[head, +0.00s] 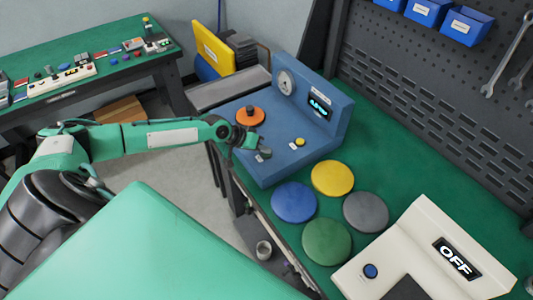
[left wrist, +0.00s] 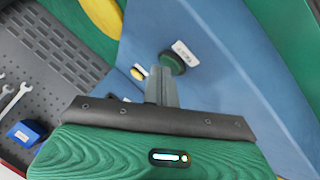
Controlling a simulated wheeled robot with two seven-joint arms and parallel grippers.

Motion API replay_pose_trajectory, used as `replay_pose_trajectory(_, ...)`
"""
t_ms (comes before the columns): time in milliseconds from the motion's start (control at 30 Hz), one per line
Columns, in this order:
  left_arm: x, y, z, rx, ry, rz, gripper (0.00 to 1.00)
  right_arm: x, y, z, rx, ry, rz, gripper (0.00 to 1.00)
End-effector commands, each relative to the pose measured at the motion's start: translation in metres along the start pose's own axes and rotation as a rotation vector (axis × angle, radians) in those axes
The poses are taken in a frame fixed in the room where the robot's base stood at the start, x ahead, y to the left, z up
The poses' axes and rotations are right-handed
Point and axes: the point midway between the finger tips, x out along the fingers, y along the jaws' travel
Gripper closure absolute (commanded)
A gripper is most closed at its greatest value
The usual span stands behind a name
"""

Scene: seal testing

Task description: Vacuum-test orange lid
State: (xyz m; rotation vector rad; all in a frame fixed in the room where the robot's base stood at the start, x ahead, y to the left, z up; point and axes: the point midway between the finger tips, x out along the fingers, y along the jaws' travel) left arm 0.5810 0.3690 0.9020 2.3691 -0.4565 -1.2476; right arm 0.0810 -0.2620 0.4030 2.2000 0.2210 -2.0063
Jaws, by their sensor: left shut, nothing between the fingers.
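The orange lid (head: 250,117) lies flat on the left part of the blue tester (head: 285,165), with a dark knob at its middle. The tester has a round gauge (head: 286,82) and a lit display (head: 319,105) on its upright back. My left gripper (head: 258,147) is shut and empty, over the tester's front. Its fingertips are at a dark green button (left wrist: 172,62); I cannot tell whether they touch it. A small yellow button (head: 300,141) is to the right, and it also shows in the left wrist view (left wrist: 138,72). My right gripper is not in view.
Yellow (head: 332,178), blue (head: 294,202), grey (head: 366,212) and green (head: 327,241) discs lie on the green bench right of the tester. A white device (head: 425,250) reading OFF stands at the lower right. A pegboard (head: 430,110) rises behind the bench.

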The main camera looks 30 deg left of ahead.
Motion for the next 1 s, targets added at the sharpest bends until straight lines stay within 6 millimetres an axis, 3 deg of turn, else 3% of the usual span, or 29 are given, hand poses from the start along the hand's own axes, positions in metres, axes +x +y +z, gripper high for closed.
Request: replay_pose_trajectory(1000, -0.011, 0.008, -0.007, 0.0, -0.001, 0.0, 1.0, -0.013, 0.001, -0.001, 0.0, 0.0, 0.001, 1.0)
